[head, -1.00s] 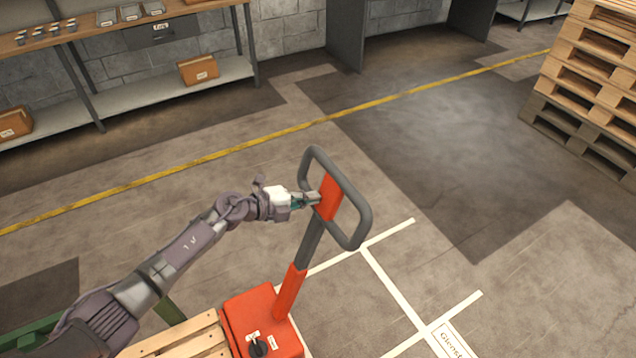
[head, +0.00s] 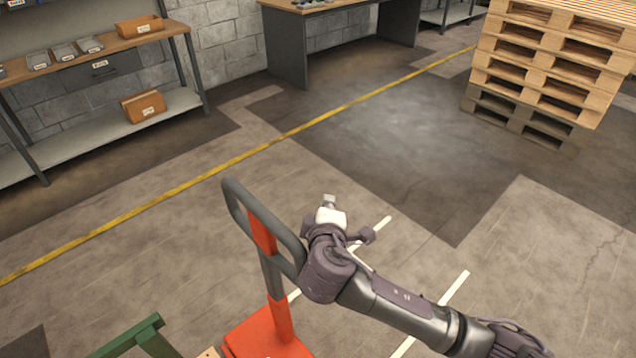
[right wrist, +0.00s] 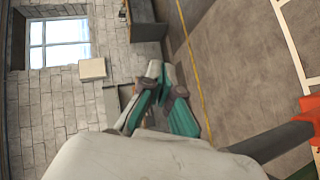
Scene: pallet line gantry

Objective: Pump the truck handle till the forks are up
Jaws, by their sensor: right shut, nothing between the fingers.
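The pallet truck's handle (head: 235,203) is a grey loop with an orange grip bar. It stands on a grey and orange shaft (head: 279,318) above the orange truck body (head: 250,338) at the bottom of the head view. My right gripper (head: 329,201) is shut and empty, right of the loop; its wrist overlaps the loop's right side, and I cannot tell if they touch. The gripper fingers (right wrist: 165,98) show in the right wrist view, with the grey shaft (right wrist: 270,141) at right. The forks are out of view. My left gripper is not in view.
A green frame (head: 135,338) stands left of the truck. A shelf bench (head: 160,40) with trays and boxes is at upper left, a grey table (head: 288,48) behind, and stacked pallets (head: 545,62) at upper right. The floor between is clear, with a yellow line (head: 200,180).

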